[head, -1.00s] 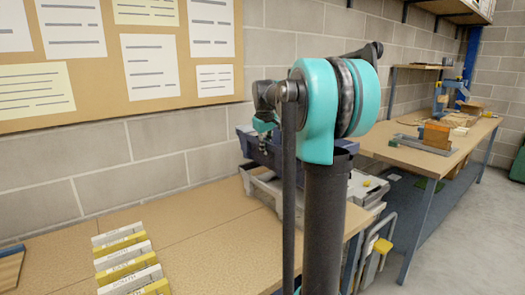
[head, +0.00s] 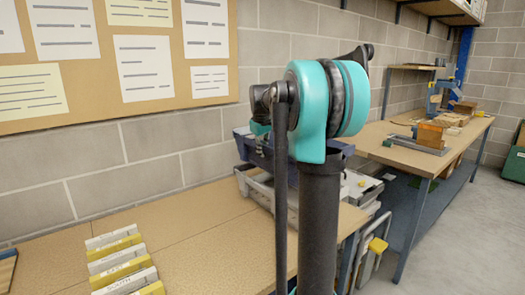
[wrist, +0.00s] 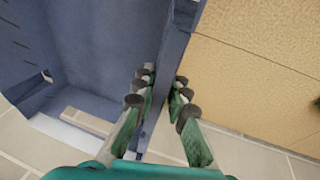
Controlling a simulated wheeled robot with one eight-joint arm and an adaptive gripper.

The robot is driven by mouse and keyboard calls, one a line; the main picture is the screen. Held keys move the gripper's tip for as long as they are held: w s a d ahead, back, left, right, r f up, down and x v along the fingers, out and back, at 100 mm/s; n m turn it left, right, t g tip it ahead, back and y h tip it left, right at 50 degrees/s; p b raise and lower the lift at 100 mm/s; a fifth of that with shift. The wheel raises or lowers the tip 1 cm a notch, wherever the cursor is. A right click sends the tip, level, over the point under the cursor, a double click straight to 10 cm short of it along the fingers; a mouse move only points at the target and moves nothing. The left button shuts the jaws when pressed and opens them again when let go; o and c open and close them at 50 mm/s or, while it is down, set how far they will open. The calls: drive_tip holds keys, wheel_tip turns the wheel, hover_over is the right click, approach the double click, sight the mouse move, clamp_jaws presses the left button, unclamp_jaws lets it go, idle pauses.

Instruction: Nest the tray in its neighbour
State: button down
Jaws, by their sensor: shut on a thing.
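A blue tray (head: 246,146) shows in the head view at the far right end of the near bench, partly behind my arm. In the wrist view the inside of the blue tray (wrist: 95,50) fills the left side. My gripper (wrist: 163,90) is shut on its upright side wall, one finger inside and one outside. A grey tray (head: 257,190) is directly below the blue tray at the bench end. The blue tray is over it and looks roughly level. My arm hides their right parts, so I cannot tell whether they touch or how deep one sits in the other.
Yellow and white labelled items (head: 121,262) stand in a row on the near bench (head: 200,235), with clear surface between them and the trays. A block wall runs behind. A second bench (head: 400,158) with tools stands to the right, and a yellow-topped step stool (head: 377,246) is on the floor.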

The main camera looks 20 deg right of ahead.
sight(263, 167)
drive_tip(key=shift+f, duration=1.7)
drive_tip(key=shift+f, duration=2)
drive_tip(key=shift+f, duration=1.6)
drive_tip(key=c, duration=1.5)
unclamp_jaws()
drive_tip(key=shift+o, duration=0.2)
drive_tip(key=v, duration=1.2)
